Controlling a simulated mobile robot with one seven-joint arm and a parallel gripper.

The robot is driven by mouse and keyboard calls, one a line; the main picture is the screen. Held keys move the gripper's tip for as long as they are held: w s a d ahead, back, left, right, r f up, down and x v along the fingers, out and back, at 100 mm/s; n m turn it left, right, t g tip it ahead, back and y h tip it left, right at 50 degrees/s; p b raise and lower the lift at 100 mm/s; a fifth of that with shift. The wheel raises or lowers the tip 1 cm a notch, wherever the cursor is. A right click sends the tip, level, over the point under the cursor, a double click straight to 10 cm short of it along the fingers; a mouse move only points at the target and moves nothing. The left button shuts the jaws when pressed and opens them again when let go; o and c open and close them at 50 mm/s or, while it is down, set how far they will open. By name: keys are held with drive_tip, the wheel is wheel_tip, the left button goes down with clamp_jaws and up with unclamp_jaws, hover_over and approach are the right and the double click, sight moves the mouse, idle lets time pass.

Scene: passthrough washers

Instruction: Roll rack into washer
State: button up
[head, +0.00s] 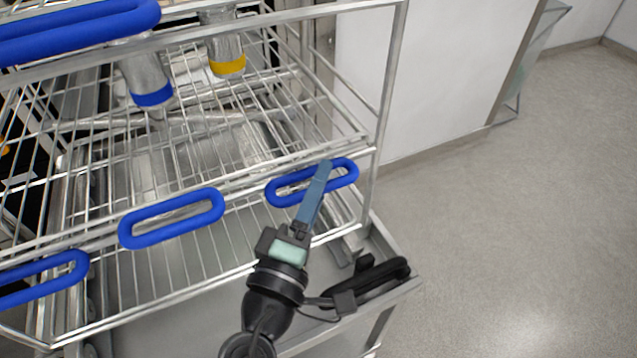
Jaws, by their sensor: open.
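The rack (372,151) is a multi-level silver wire frame filling the left half of the head view. It rests on a grey metal trolley (403,288). Blue oval handles line its near side, including a right handle (284,200), a middle handle (171,218) and a left handle (72,258). My gripper (324,168) is open, and its blue-grey finger overlaps the right handle. I cannot tell whether it touches the handle, and the other finger is not distinct. The washer is not clearly identifiable; the rack hides much of what lies behind it.
Metal cylinders with a blue band (152,95) and a yellow band (227,64) show at the rack's upper level. A black trolley handle (375,278) is right of my wrist. A white panel (430,60) stands behind. Grey floor (510,220) at right is clear.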

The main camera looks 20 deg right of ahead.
clamp_jaws()
idle(1.4)
